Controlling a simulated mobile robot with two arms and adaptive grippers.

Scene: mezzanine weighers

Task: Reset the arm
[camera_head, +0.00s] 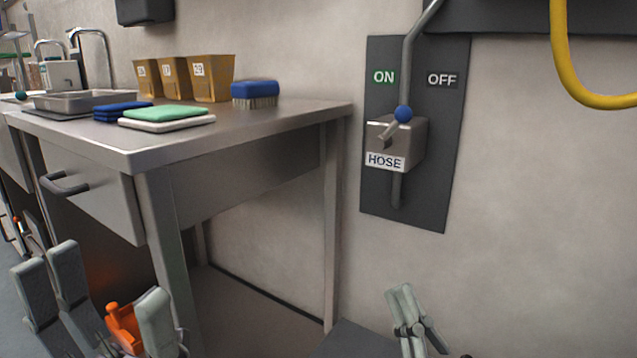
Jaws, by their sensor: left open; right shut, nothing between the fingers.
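My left gripper (103,285) is at the lower left, below and in front of the steel counter. Its grey fingers are spread apart, with an orange piece (123,326) low between them; I cannot tell whether that piece belongs to the gripper. My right gripper (405,298) is at the bottom, right of the counter's right legs. Its fingers are together and empty. My arms are mostly out of view.
The steel counter (255,119) carries a metal tray (85,100), blue cloths (118,112), a green pad (163,114), three ochre bins (185,78) and a blue brush (255,90). A yellow hose (563,60) hangs at upper right. The wall below it is clear.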

